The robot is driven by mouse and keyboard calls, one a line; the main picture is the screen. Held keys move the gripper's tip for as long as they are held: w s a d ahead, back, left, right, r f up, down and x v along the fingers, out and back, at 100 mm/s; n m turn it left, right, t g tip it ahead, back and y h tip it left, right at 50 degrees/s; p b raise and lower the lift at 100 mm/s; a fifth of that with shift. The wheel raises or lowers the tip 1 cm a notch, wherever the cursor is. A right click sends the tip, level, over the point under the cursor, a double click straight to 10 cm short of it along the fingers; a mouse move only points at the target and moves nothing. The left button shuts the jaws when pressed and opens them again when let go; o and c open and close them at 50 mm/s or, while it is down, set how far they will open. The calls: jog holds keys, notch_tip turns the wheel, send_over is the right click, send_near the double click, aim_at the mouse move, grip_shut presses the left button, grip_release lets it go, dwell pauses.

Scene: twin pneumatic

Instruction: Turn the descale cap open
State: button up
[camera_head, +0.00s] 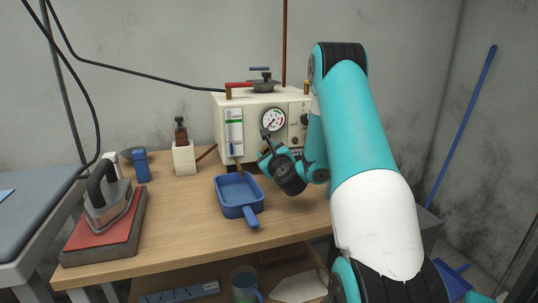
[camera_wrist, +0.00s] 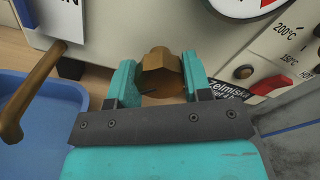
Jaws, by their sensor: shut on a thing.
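The descale cap is a brass hexagonal cap (camera_wrist: 160,66) low on the front of the cream boiler box (camera_head: 218,122). In the wrist view my gripper (camera_wrist: 160,82) has its two teal fingers on either side of the cap, shut on it. In the head view my gripper (camera_head: 266,156) is at the lower front of the boiler, and the cap is hidden there. The cap's turn angle cannot be told.
A brass spout (camera_wrist: 28,95) hangs left of my gripper, over a blue pan (camera_head: 226,191). An iron (camera_head: 108,205) stands at the left on the table.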

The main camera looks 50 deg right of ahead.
jog(key=n+b, duration=0.1)
jog(key=n, duration=0.3)
jog(key=shift+f+n, duration=0.1)
jog(key=shift+n, duration=0.2)
jog(key=shift+n+b, duration=0.35)
jog(key=shift+n, duration=1.65)
jog(key=o, duration=0.9)
jog(key=shift+s+a, duration=0.1)
